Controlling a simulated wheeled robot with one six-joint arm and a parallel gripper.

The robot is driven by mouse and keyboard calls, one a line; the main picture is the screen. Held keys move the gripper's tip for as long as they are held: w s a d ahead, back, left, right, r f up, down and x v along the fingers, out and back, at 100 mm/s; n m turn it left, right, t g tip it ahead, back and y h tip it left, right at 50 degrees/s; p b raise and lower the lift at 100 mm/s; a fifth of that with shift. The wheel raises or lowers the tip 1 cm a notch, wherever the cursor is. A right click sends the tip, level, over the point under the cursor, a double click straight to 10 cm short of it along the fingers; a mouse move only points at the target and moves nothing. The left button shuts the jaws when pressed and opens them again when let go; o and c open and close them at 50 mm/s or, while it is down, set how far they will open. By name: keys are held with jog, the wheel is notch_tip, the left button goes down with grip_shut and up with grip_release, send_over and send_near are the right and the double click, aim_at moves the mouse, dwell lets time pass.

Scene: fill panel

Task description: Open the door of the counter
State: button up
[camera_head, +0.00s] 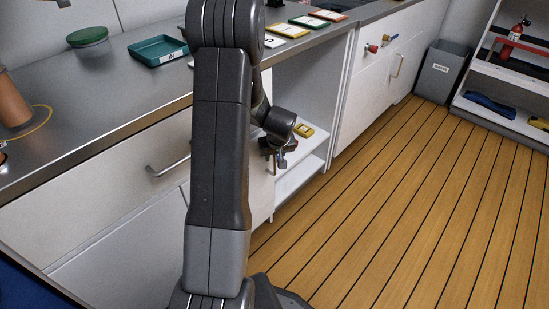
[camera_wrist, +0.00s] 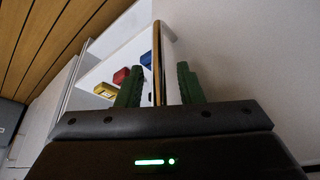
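The counter (camera_head: 110,105) has a steel top and white fronts, with an open shelf compartment (camera_head: 300,150) beside my arm. In the wrist view a pale door panel (camera_wrist: 245,60) fills the right side. Its tan edge (camera_wrist: 157,60) and a light metal handle (camera_wrist: 170,35) lie between the green fingers of my gripper (camera_wrist: 159,85). The fingers stand apart, with gaps visible beside the edge; firm contact does not show. In the head view my gripper (camera_head: 277,154) is low at the compartment front, and my arm hides most of the door.
Inside the compartment are a yellow box (camera_head: 304,130) and, in the wrist view, a red box (camera_wrist: 121,76). A drawer handle (camera_head: 168,167) sticks out at left. A grey bin (camera_head: 440,72) and a white shelf rack (camera_head: 505,95) stand at far right. The wooden floor (camera_head: 400,180) is clear.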

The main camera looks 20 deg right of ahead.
jog(key=shift+w+f, duration=0.1)
jog(key=shift+f, duration=0.15)
grip_shut()
